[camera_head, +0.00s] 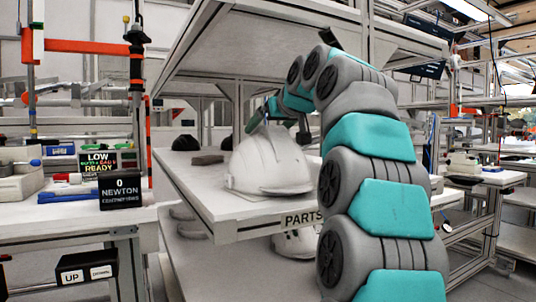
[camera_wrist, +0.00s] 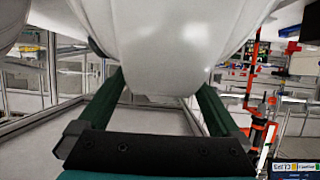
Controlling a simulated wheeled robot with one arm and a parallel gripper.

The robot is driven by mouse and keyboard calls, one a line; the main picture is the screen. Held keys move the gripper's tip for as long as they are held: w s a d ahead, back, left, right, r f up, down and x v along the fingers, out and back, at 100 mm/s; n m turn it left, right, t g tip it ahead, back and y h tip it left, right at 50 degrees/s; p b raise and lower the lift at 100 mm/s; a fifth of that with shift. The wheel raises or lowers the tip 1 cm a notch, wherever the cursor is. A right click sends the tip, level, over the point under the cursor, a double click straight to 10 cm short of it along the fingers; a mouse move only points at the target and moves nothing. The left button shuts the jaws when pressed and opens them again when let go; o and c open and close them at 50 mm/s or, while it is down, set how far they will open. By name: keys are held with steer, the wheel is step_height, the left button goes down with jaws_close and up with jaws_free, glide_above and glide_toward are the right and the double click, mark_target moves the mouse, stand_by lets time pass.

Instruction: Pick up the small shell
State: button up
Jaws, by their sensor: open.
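A white helmet shell (camera_head: 270,163) sits on the upper shelf marked PARTS. Part of another white shell (camera_head: 297,243) shows on the level below, mostly hidden by the shelf edge and my arm. I cannot tell from size alone which is the small one. My gripper (camera_head: 272,112) is at the top of the upper shell, partly hidden by my arm. In the wrist view my gripper (camera_wrist: 158,88) has its two green fingers spread wide. A smooth white shell (camera_wrist: 170,45) fills the upper middle, beyond and between them. Contact cannot be told.
The shelf (camera_head: 190,188) has bare room left of the upper shell. A flat brown block (camera_head: 207,160) and a dark rounded thing (camera_head: 186,143) lie behind. An upper shelf panel (camera_head: 290,45) hangs overhead. A workbench (camera_head: 70,217) with displays stands at the left.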

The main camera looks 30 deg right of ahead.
steer(key=shift+c, duration=0.4)
steer(key=c, duration=0.8)
steer(key=shift+f, duration=0.25)
jaws_close()
